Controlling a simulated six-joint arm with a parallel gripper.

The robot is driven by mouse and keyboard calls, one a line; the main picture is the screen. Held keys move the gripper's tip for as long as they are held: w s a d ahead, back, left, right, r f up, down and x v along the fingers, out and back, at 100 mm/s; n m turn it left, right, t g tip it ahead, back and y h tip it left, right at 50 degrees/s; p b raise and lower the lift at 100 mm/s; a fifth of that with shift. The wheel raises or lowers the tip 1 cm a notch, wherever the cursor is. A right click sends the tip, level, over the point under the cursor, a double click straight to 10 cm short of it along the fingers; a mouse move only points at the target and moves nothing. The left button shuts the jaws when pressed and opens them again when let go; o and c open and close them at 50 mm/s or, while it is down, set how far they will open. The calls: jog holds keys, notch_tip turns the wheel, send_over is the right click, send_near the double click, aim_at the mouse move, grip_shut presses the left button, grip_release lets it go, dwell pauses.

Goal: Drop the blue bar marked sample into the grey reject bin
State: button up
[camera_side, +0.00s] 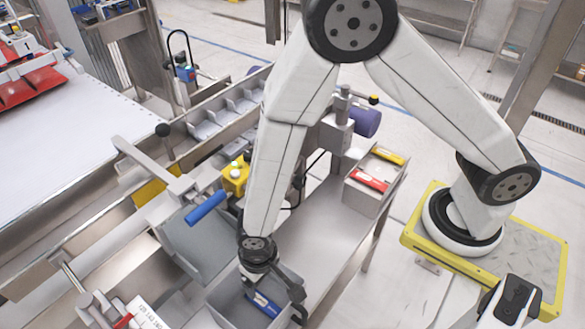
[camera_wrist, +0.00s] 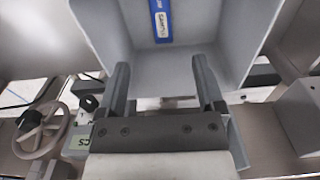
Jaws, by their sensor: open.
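The blue bar with a white label (camera_side: 262,303) lies inside an open grey bin (camera_side: 228,309) at the bottom middle of the side view. In the wrist view the blue bar (camera_wrist: 161,20) lies against the inside of the grey bin (camera_wrist: 225,35), its label reading "sample". My gripper (camera_wrist: 163,72) is open, its two fingers apart with nothing between them. The fingers reach over the bin's near edge, and the bar lies beyond their tips, apart from them. In the side view my gripper (camera_side: 277,288) is low at the bin, partly hiding it.
A grey box (camera_side: 367,200) holding a red bar (camera_side: 369,180) and a yellow bar (camera_side: 388,155) stands right of my arm. A blue cylindrical handle (camera_side: 205,207) and a yellow block (camera_side: 235,177) are left of my forearm. A handwheel (camera_wrist: 40,130) shows in the wrist view.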

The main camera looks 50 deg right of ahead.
notch_tip(320, 180, up, 7)
jog(key=shift+r, duration=0.15)
dwell(0.5)
dwell(0.4)
jog(key=d+r+t, duration=0.1)
jog(key=d+r, duration=0.2)
jog(key=d, duration=0.4)
jog(key=w+d+r, duration=0.1)
jog(key=d+r, duration=0.2)
jog(key=d, duration=0.5)
jog(key=d+r+t, duration=0.1)
jog(key=d+r, duration=0.3)
jog(key=d, duration=0.3)
jog(key=shift+w+d+t, duration=0.15)
jog(key=shift+d+t, duration=0.15)
jog(key=shift+d, duration=0.05)
